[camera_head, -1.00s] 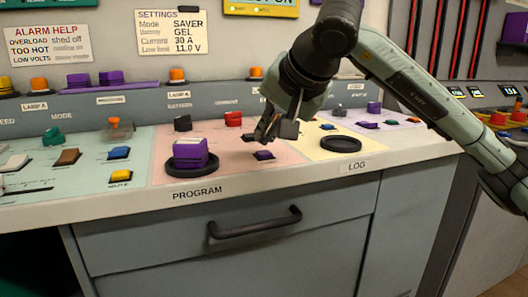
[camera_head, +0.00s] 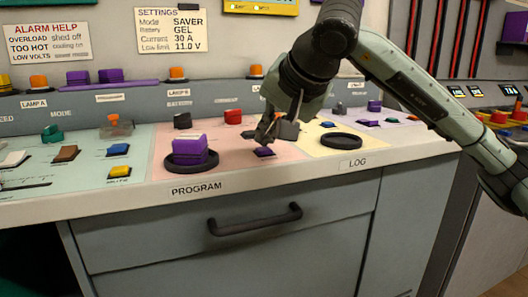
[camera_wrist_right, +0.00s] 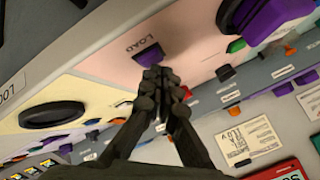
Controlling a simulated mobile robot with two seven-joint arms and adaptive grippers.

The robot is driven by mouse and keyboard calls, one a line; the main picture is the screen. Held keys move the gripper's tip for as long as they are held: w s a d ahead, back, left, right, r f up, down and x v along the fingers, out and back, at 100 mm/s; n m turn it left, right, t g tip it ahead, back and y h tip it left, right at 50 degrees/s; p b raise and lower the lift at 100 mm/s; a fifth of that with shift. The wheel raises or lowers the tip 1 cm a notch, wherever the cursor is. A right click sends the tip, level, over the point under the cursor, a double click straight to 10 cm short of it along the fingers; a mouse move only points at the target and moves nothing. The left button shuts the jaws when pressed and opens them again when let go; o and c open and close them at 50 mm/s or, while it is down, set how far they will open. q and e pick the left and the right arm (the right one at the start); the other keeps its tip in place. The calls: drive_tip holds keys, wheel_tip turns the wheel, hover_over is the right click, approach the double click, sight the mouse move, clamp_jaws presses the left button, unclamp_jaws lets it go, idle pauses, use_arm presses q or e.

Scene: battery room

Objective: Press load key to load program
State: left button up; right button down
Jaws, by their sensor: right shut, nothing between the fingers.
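The load key is a small purple key (camera_head: 264,153) on the pink panel section, to the right of the round program holder. In the right wrist view the purple key (camera_wrist_right: 150,55) sits beside the printed word LOAD. My right gripper (camera_head: 265,138) is shut and empty, pointing down just above and behind the key in the head view. In the wrist view its closed fingertips (camera_wrist_right: 158,74) overlap the key's near edge. I cannot tell whether they touch it. My left gripper is not in view.
A purple block (camera_head: 188,149) sits in the black round PROGRAM holder. An empty black ring (camera_head: 341,141) lies right, near LOG. A red key (camera_head: 233,117) and a dark key (camera_head: 182,121) stand behind. The drawer handle (camera_head: 255,219) juts out below the counter.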

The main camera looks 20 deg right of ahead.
sight(266, 150)
drive_tip(key=shift+f+b, duration=0.5)
idle(0.7)
drive_tip(key=shift+r, duration=0.1)
drive_tip(key=shift+r+p, duration=0.65)
drive_tip(key=shift+r, duration=0.15)
drive_tip(key=shift+r+p, duration=1.8)
drive_tip(key=shift+r, duration=0.8)
drive_tip(key=shift+f, duration=0.15)
